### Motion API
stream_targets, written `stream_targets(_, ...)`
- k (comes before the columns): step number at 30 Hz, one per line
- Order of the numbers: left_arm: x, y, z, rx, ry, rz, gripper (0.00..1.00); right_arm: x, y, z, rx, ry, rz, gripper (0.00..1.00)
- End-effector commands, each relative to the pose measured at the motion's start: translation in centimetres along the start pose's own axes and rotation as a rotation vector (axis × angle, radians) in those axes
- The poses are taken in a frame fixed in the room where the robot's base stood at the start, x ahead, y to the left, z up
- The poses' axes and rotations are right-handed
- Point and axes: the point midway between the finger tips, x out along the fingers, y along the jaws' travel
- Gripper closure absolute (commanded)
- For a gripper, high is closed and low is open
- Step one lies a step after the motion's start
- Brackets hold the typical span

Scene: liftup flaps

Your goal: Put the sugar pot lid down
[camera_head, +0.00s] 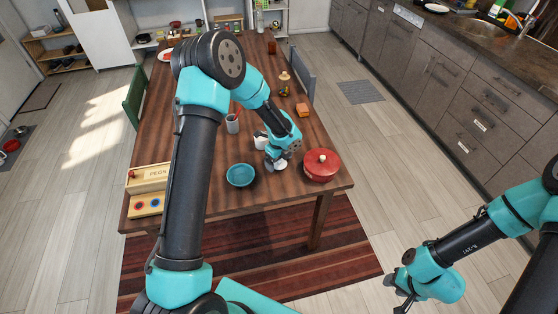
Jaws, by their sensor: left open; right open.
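A white pot (260,143), which looks like the sugar pot, stands on the wooden table, partly hidden by my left gripper. A small white round piece (282,164), which looks like its lid, lies at the table surface just in front of the pot. My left gripper (275,163) is open and low over the table at this white piece; the fingers hide part of it, and I cannot tell if they touch it. My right gripper (404,302) is open and empty, off the table at the lower right above the floor.
A teal bowl (240,175) stands close to the left of my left gripper, and a red lidded pot (321,165) close to the right.

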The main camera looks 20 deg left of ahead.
Motion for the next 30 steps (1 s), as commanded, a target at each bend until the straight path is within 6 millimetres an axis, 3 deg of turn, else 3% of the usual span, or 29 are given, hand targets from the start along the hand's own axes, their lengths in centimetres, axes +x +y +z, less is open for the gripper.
stream_targets(5, -1.8, -0.1, 0.1, -0.001, -0.003, -0.003, 0.08, 0.0, 0.0, 0.0, 0.000, 0.000, 0.000, 0.57)
stream_targets(21, -11.0, -0.1, 0.0, -0.001, -0.002, -0.002, 0.08, 0.0, 0.0, 0.0, 0.000, 0.000, 0.000, 0.57)
stream_targets(30, -12.1, 0.0, 0.0, 0.001, -0.001, 0.000, 0.08, 0.0, 0.0, 0.0, 0.000, 0.000, 0.000, 0.57)
